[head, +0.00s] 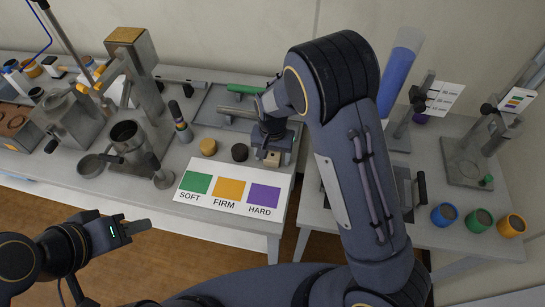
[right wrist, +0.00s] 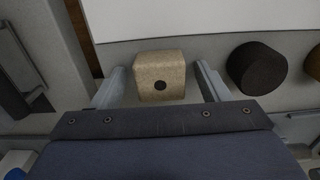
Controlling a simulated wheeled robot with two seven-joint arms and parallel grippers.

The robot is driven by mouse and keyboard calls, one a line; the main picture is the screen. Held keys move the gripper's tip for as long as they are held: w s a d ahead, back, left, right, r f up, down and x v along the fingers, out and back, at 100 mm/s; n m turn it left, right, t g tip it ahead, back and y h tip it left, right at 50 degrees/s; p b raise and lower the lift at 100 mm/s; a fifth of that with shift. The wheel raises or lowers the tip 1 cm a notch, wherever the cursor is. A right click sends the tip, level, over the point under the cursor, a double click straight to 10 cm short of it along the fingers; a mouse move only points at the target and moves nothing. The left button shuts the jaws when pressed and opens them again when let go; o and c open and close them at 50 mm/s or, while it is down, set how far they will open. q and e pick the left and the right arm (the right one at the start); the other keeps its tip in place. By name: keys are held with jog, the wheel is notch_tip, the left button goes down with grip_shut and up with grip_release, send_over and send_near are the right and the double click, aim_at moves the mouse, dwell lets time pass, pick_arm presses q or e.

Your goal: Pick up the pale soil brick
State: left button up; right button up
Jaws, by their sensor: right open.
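The pale soil brick (head: 272,158) stands on the left table, just behind the white card. My right gripper (right wrist: 162,84) is open, with one finger on each side of the brick and a visible gap at both sides. In the head view my right gripper (head: 271,153) points down at the brick, and its hand partly covers that area. My left gripper (head: 137,227) is at the lower left, away from the tables' objects; its finger gap is unclear.
A dark round brick (head: 240,152) stands close beside the right gripper, and an ochre one (head: 208,147) stands further left. The white card (head: 232,206) with SOFT, FIRM and HARD patches lies in front. Blue, green and orange cups (head: 478,219) stand on the right table.

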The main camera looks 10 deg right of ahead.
jog(key=shift+c, duration=0.3)
jog(key=c, duration=1.1)
jog(key=shift+r, duration=0.15)
